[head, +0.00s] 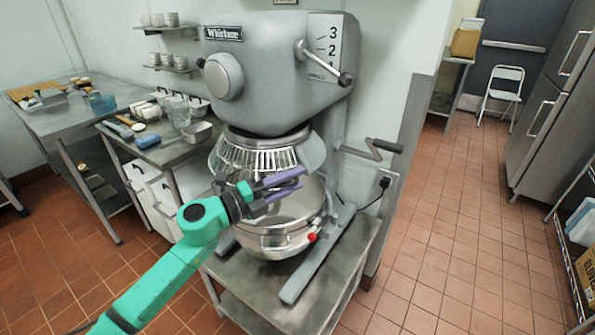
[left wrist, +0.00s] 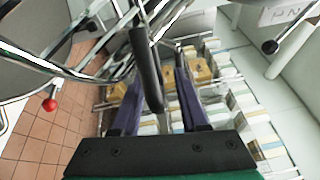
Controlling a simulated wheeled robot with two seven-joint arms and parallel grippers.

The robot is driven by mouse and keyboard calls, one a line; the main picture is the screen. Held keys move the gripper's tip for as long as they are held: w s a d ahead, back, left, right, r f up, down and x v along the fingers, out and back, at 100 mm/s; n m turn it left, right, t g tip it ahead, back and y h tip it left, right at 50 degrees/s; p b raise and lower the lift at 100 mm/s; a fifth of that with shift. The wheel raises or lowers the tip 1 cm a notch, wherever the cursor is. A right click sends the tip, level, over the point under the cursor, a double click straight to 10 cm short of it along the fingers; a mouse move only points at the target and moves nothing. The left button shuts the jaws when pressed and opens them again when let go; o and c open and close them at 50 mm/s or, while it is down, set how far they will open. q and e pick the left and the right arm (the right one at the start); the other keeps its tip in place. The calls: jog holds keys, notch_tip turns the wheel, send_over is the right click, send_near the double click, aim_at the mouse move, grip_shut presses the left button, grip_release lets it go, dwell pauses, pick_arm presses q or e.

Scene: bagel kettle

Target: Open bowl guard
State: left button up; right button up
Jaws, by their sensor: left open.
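The bowl guard (head: 252,157) is a wire cage under the grey mixer head, above the steel bowl (head: 275,240). Its curved metal wires also appear at the upper left of the left wrist view (left wrist: 60,66). My left gripper (head: 298,182) is open in front of the guard, above the bowl, with its purple fingers pointing right. In the left wrist view, a black cylindrical handle (left wrist: 147,68) appears between the fingers. I cannot tell whether they touch it or which part it belongs to. My right gripper is not in view.
The mixer (head: 270,80) stands on a steel table (head: 245,285). A crank with a black handle (head: 387,146) sticks out on its right, and a speed lever (head: 322,64) above. A side table (head: 165,152) with glassware is at left.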

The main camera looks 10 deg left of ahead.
pick_arm(q)
jog(key=shift+w+d, duration=0.5)
grip_shut()
jog(key=shift+a+r, duration=0.1)
jog(key=shift+r, duration=0.1)
dwell(0.9)
